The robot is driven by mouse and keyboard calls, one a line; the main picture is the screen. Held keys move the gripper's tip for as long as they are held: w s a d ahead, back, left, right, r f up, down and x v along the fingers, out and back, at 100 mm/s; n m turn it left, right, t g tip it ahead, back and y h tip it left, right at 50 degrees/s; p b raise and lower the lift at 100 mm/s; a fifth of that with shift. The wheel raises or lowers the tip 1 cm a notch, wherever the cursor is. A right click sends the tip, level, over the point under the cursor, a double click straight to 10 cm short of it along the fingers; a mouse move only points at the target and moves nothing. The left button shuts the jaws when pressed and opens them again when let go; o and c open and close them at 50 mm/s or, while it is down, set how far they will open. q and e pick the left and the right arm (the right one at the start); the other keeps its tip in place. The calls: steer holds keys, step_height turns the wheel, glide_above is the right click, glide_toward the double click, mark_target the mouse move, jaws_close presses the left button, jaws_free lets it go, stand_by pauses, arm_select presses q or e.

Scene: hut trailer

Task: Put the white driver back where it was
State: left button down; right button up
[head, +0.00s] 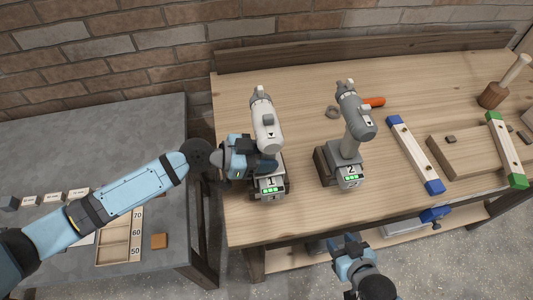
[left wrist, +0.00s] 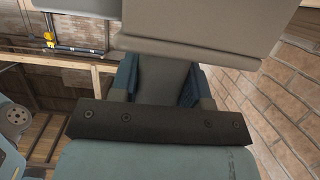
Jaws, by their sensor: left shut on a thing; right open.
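The white driver (head: 266,122) is upright over the front left part of the wooden workbench, above a block marked 1 (head: 270,186) with green lights. My left gripper (head: 268,163) comes from the left and is shut on its handle. The gripper hides much of the handle, and I cannot tell whether the driver's foot rests on the bench. In the left wrist view, the driver's handle (left wrist: 165,80) stands between the fingers, its pale body above. My right gripper (head: 349,240) is open and empty in front of the bench's near edge.
A grey driver (head: 356,112) stands to the right above a block marked 2 (head: 348,177). An orange-handled tool (head: 373,102) lies behind it. Blue-ended (head: 416,155) and green-ended (head: 507,150) bars lie further right, near a mallet (head: 503,82). A grey table (head: 110,140) stands left.

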stand_by(0.4)
arm_select(q)
steer(key=shift+f+b, duration=0.5)
steer(key=shift+b, duration=0.25)
steer(key=c, duration=0.5)
jaws_free()
steer(key=shift+f, duration=0.1)
steer(key=b+v, duration=0.2)
steer(key=v, duration=0.5)
steer(key=b+v, duration=0.2)
steer(key=v, duration=0.5)
steer(key=shift+d, duration=0.15)
